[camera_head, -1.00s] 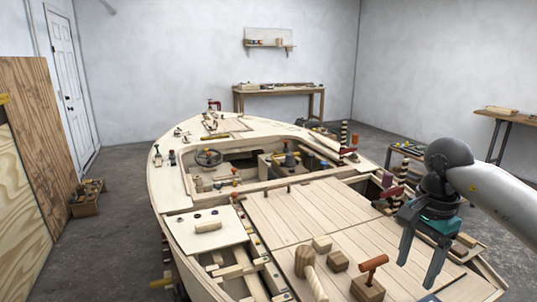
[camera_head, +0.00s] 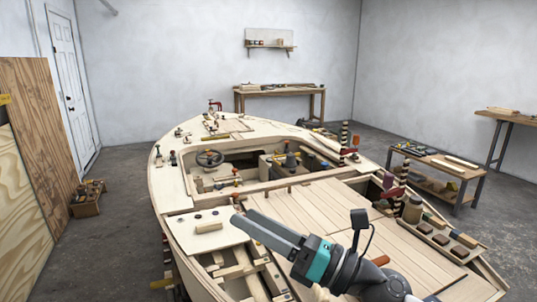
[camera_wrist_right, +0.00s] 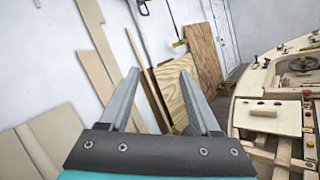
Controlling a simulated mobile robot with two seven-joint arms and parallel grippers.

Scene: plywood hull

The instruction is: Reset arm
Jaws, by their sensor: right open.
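My right gripper (camera_head: 243,218) reaches in from the lower right over the boat's plank deck (camera_head: 310,212). Its two grey fingers point left and away, above the edge of the pale hatch board (camera_head: 190,232). In the right wrist view its fingers (camera_wrist_right: 160,68) are apart with nothing between them. That view looks toward plywood sheets (camera_wrist_right: 203,60) leaning on the wall, with the boat at right. My left gripper is not in view.
A wooden block (camera_head: 209,227) lies on the hatch board. A tray of blocks (camera_head: 436,236) sits at the deck's right edge. A steering wheel (camera_head: 210,158) and clamps stand farther forward. A low workbench (camera_head: 440,163) stands at right.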

